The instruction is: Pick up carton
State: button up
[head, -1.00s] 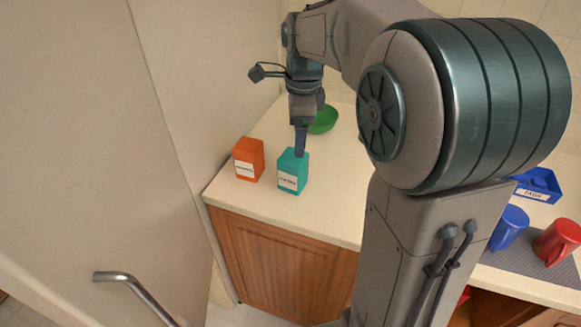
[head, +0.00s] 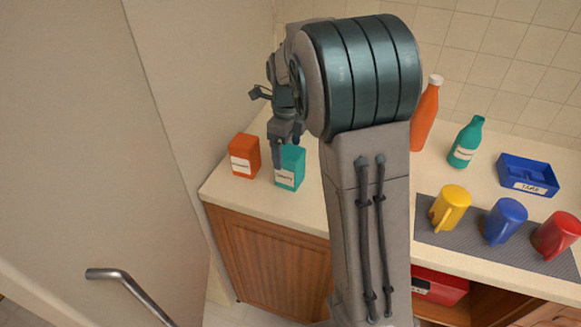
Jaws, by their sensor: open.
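A teal carton (head: 291,169) with a white label stands upright near the counter's left front. An orange carton (head: 245,155), also with a white label, stands upright just to its left. My gripper (head: 278,160) is open and points down at the teal carton's upper left side, covering part of it. One finger shows clearly; the other is hard to make out. I cannot tell whether the finger touches the carton or how the jaws sit around it.
A yellow mug (head: 450,208), blue mug (head: 504,222) and red mug (head: 557,236) stand on a grey mat (head: 431,234) at right. Behind are an orange bottle (head: 425,117), a teal bottle (head: 466,142) and a blue tray (head: 510,163). A wall borders the counter's left.

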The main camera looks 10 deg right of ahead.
jog(key=shift+s+d+f+p, duration=0.15)
jog(key=shift+f+p, duration=0.05)
jog(key=shift+f, duration=1.2)
jog(key=shift+s+d+f+p, duration=0.1)
jog(key=shift+f+p, duration=0.1)
jog(key=shift+f, duration=1.15)
jog(key=c, duration=1.2)
jog(key=shift+c, duration=0.4)
jog(key=shift+r, duration=0.15)
